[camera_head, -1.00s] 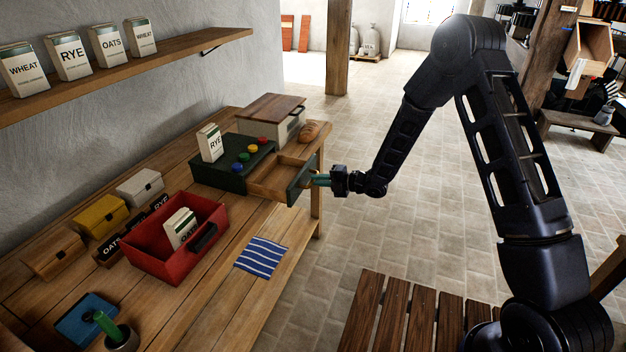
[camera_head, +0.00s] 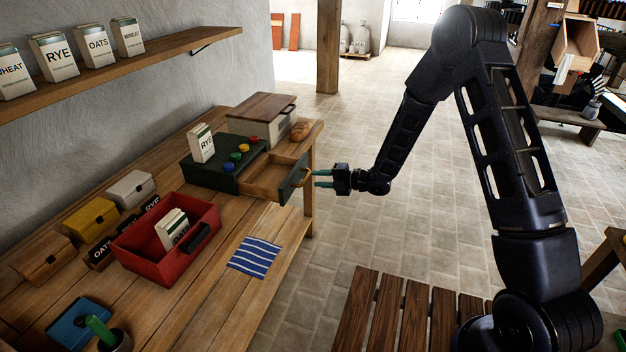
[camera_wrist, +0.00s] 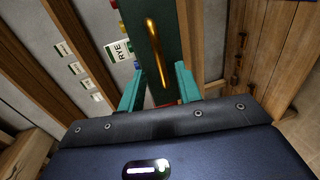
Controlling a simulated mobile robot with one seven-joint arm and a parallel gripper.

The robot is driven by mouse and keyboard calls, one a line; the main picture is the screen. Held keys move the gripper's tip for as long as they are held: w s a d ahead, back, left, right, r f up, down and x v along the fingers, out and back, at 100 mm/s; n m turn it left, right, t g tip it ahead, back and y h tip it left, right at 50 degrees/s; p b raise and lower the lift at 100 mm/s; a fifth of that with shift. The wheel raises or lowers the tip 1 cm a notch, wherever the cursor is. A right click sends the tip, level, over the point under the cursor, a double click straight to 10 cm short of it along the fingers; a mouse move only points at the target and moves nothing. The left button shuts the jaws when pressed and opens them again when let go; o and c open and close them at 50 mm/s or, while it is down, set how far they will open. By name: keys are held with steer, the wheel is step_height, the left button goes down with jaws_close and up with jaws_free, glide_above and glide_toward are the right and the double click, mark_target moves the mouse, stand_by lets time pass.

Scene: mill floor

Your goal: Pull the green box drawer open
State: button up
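The green box (camera_head: 213,171) stands on the workbench with its drawer (camera_head: 267,178) pulled out to the right, showing a bare wooden inside. The dark green drawer front (camera_head: 291,184) carries a brass handle, seen close in the wrist view (camera_wrist: 157,50). My gripper (camera_head: 318,178) is just right of the drawer front. A small gap shows between fingertips and handle.
On the green box are colored knobs (camera_head: 234,157) and a RYE packet (camera_head: 201,143). A bread loaf (camera_head: 300,130) and a wooden-lidded box (camera_head: 262,118) stand behind. A red bin (camera_head: 157,262) and striped cloth (camera_head: 255,257) lie nearer.

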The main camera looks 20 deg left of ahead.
steer(key=v, duration=0.7)
steer(key=shift+w+d, duration=0.1)
steer(key=shift+d, duration=0.05)
steer(key=w+d+r+m+t+h, duration=0.4)
steer(key=w+d+r+m, duration=0.3)
steer(key=d, duration=0.4)
steer(key=w+d+r+m+t+h, duration=0.5)
steer(key=d+r+m, duration=0.1)
steer(key=d+r, duration=0.45)
steer(key=s+d+r+m+h, duration=0.3)
steer(key=d+r+m, duration=0.15)
steer(key=d, duration=0.35)
steer(key=s+d+r+m+h, duration=0.25)
steer(key=d+m, duration=0.25)
steer(key=d, duration=0.3)
steer(key=s+d+r+m+g, duration=0.1)
steer(key=s+d+m, duration=0.2)
steer(key=s, duration=0.5)
steer(key=s+d+r+m+g, duration=0.2)
steer(key=s+d+m, duration=0.2)
steer(key=s, duration=0.5)
steer(key=s+d+r+m+g+h, duration=0.1)
steer(key=s+d+m, duration=0.3)
steer(key=s, duration=0.5)
steer(key=shift+r+m, duration=0.6)
steer(key=shift+m, duration=0.65)
